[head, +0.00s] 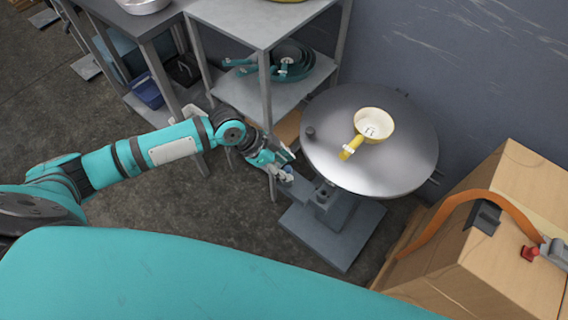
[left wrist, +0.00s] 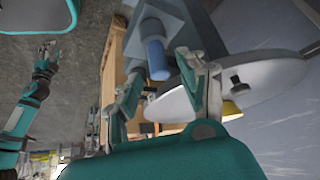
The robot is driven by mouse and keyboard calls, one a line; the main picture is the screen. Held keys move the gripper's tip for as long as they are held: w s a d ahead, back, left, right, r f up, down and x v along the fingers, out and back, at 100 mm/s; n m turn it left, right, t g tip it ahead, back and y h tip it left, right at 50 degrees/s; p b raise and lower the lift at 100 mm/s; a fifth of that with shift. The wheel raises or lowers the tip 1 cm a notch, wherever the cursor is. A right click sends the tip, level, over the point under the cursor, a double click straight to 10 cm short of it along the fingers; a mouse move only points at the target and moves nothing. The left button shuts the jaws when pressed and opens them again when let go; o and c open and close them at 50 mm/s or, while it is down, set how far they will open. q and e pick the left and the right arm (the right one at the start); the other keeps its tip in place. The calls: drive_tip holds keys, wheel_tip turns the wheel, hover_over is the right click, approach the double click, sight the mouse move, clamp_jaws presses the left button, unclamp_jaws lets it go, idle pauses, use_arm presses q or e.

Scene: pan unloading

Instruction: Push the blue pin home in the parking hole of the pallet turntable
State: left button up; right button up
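The round grey pallet turntable (head: 405,160) stands on a square grey base (head: 330,240). It also shows in the left wrist view (left wrist: 280,72). A yellow pan (head: 374,124) rests on its plate. My left gripper (head: 284,172) is low at the turntable's near left side. In the left wrist view, its fingers (left wrist: 160,88) are apart, with the blue pin (left wrist: 157,60) showing between and beyond them. The pin sticks out of a grey-blue bracket (left wrist: 155,18); its inner end and the hole are hidden. My right gripper (left wrist: 47,52) is small at the left wrist view's left.
A grey shelf (head: 262,95) with several teal pans (head: 290,60) stands behind my left arm. Cardboard boxes (head: 490,255) with an orange strap or hose (head: 450,205) stand at the right. The wall is close behind the turntable. Floor left of the base is clear.

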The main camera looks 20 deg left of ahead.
use_arm(q)
drive_tip(key=shift+s+a+r, duration=0.1)
drive_tip(key=shift+a+r, duration=0.2)
drive_tip(key=shift+r, duration=0.15)
drive_tip(key=v, duration=1.1)
